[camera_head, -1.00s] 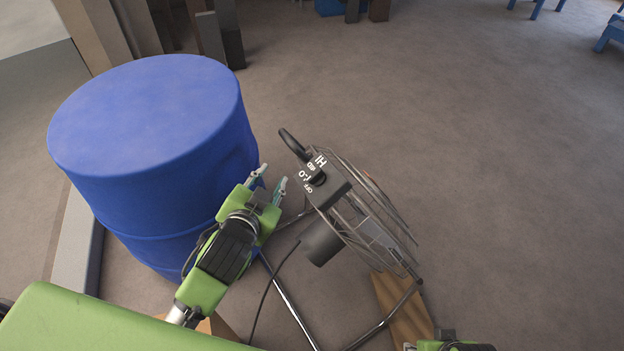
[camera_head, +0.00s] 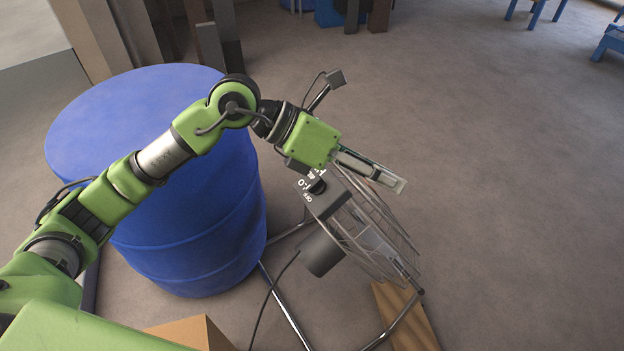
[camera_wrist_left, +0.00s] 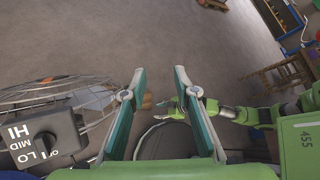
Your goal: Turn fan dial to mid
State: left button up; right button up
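The fan (camera_head: 372,232) stands on the floor right of the blue drum, its wire cage facing away to the right. Its dark control box (camera_head: 326,201) carries white lettering, partly covered by my left gripper. The black fan dial (camera_head: 317,187) is on that box; it also shows in the left wrist view (camera_wrist_left: 45,142), beside the letters HI, MID and LO. I cannot tell its exact setting. My left gripper (camera_head: 402,186) is above the box and cage, its fingers pointing right past the dial. In the left wrist view its fingers (camera_wrist_left: 153,78) are apart and empty. My right gripper (camera_wrist_left: 172,108) shows small there.
The blue drum (camera_head: 150,110) stands close left of the fan, under my left arm. The fan's tubular stand and cord (camera_head: 268,300) lie between them. A wooden pallet piece (camera_head: 405,318) and a cardboard box (camera_head: 190,333) are near. Floor to the right is clear.

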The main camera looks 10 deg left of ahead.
pick_arm(q)
jog(key=w+a+f+t+y, duration=0.1)
jog(key=w+a+f+y, duration=0.15)
jog(key=a, duration=0.25)
jog(key=w+a+f+y, duration=0.1)
jog(key=w+a+y, duration=0.1)
jog(key=a+y, duration=0.15)
jog(key=t+y, duration=0.1)
jog(key=y, duration=0.2)
send_near(313, 182)
pick_arm(e)
notch_tip(313, 182, down, 4)
jog(key=s, duration=0.1)
pick_arm(q)
jog(key=shift+n, duration=0.4)
jog(key=b+x, duration=0.1)
jog(key=x, duration=0.7)
jog(key=shift+f, duration=0.25)
jog(key=shift+w+d+f, duration=0.15)
jog(key=shift+f, duration=0.15)
pick_arm(e)
jog(key=r, duration=0.1)
jog(key=w+r, duration=0.1)
jog(key=r, duration=0.2)
jog(key=shift+w+a+r, duration=0.1)
jog(key=shift+w+r, duration=0.05)
jog(key=shift+w, duration=0.2)
